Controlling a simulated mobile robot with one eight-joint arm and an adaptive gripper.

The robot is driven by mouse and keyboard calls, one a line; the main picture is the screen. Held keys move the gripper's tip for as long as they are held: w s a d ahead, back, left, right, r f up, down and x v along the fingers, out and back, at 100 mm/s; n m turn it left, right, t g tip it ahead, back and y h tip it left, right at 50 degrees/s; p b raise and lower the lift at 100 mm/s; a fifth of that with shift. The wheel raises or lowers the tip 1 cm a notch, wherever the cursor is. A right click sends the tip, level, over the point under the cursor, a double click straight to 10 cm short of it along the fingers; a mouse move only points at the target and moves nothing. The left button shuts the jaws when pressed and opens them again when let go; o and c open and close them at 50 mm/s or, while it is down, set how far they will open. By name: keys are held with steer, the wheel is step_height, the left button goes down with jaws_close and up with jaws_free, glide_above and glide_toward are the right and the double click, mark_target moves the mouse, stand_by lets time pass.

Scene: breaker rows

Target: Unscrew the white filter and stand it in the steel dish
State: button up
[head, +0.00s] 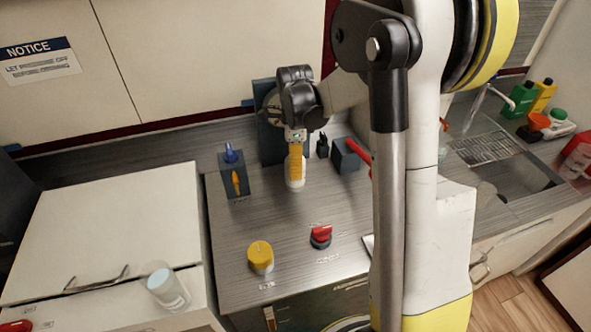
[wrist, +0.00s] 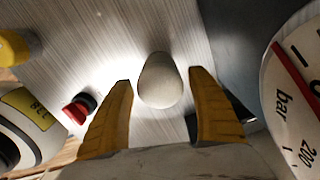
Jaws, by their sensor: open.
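The white filter (head: 295,181) is a pale, rounded upright piece at the back of the steel worktop, below the pressure gauge. In the wrist view the filter (wrist: 160,82) lies between the two orange fingers of my gripper (wrist: 160,76), with a gap showing on each side. My gripper (head: 295,160) is open and comes down over it from above; its fingers hide part of the filter in the head view. No steel dish shows clearly. A pale edge (head: 368,244) shows beside my arm, but I cannot tell what it is.
A red knob (head: 320,236) and a yellow cap (head: 260,257) stand on the front worktop. Dark blocks with tools (head: 234,176) (head: 346,154) flank the filter. A gauge (wrist: 295,85) is close on the right. A glass (head: 167,287) stands at left; a sink (head: 520,172) is at right.

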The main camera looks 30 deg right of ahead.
steer(key=shift+c, duration=0.5)
steer(key=c, duration=0.8)
steer(key=n, duration=0.4)
steer(key=shift+c, duration=0.3)
steer(key=n, duration=0.9)
steer(key=shift+b, duration=0.3)
steer(key=n, duration=0.4)
steer(key=o, duration=1)
steer(key=shift+c, duration=0.2)
